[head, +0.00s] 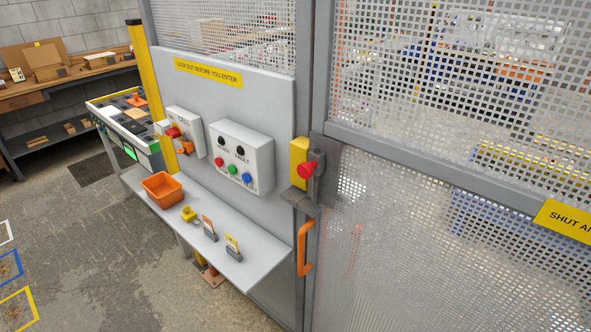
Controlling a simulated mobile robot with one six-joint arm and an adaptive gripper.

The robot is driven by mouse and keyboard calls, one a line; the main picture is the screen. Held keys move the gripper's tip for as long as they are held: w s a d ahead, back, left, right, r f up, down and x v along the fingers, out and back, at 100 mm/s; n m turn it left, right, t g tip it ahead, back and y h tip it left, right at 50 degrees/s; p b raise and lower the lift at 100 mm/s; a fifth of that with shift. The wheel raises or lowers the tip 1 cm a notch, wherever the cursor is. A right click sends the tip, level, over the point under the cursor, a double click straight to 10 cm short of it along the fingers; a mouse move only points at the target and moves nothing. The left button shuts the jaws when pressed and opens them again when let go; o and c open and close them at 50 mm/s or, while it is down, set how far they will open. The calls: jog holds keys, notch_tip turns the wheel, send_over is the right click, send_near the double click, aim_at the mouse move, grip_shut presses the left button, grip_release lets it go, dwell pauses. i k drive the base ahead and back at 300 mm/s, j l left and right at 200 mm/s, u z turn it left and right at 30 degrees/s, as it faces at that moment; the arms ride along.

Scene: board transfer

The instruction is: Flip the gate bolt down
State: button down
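The gate bolt (316,178) is a grey upright piece with a round red knob (306,170), mounted at the edge of the mesh gate. The knob sits in front of a yellow block (298,152) on the gate post. A grey ledge or bracket (299,201) juts out just below the knob. The orange gate handle (305,248) hangs lower down. The mesh gate (400,165) looks closed against the post. My gripper is not in this view.
A grey shelf (262,262) left of the gate holds an orange bin (162,190), a yellow padlock-like item (189,214) and tags in stands. Above are a button box (242,158) and a switch box (185,133).

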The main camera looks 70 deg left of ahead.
aim_at(315, 167)
jog(key=u, duration=2.5)
